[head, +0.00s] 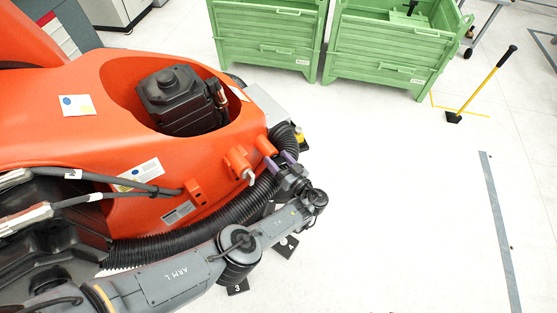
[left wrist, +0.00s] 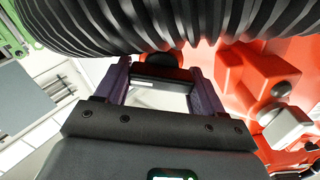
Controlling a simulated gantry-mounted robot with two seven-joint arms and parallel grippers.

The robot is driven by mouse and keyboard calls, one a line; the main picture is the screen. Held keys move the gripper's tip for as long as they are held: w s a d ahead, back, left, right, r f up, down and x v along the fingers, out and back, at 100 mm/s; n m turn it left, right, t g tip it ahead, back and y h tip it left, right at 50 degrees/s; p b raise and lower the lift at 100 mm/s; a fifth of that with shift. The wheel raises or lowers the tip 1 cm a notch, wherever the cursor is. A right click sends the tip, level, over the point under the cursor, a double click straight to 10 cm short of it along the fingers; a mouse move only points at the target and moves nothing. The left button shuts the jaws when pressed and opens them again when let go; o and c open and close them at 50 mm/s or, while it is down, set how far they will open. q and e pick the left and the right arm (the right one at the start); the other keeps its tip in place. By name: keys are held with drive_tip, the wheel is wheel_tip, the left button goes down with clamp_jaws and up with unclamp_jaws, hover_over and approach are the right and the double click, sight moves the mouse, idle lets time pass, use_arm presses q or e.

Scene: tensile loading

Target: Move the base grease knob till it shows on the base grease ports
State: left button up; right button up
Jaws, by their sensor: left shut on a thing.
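My left gripper (head: 280,161) reaches up to the front of the orange robot base, beside the black corrugated hose. In the left wrist view its two purple fingers (left wrist: 161,88) are shut on a dark piece with a rounded black top, which looks like the base grease knob (left wrist: 160,62). In the head view the knob is too small and hidden to make out. An orange block with a pale fitting (head: 240,165) sits left of the fingers; it also shows in the left wrist view (left wrist: 285,126). I cannot tell if it is a base grease port. My right gripper is not in view.
The black corrugated hose (head: 205,223) curves close around the gripper and crosses the top of the left wrist view. A black motor (head: 178,98) sits in the orange housing (head: 100,85). Green crates (head: 265,38) stand behind.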

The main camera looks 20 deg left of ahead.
use_arm(q)
drive_tip(key=o, duration=1)
drive_tip(key=shift+c, duration=0.2)
drive_tip(key=shift+d, duration=0.1)
drive_tip(key=v, duration=1)
drive_tip(key=shift+s+d, duration=0.15)
drive_tip(key=shift+d, duration=0.15)
drive_tip(key=shift+c, duration=0.3)
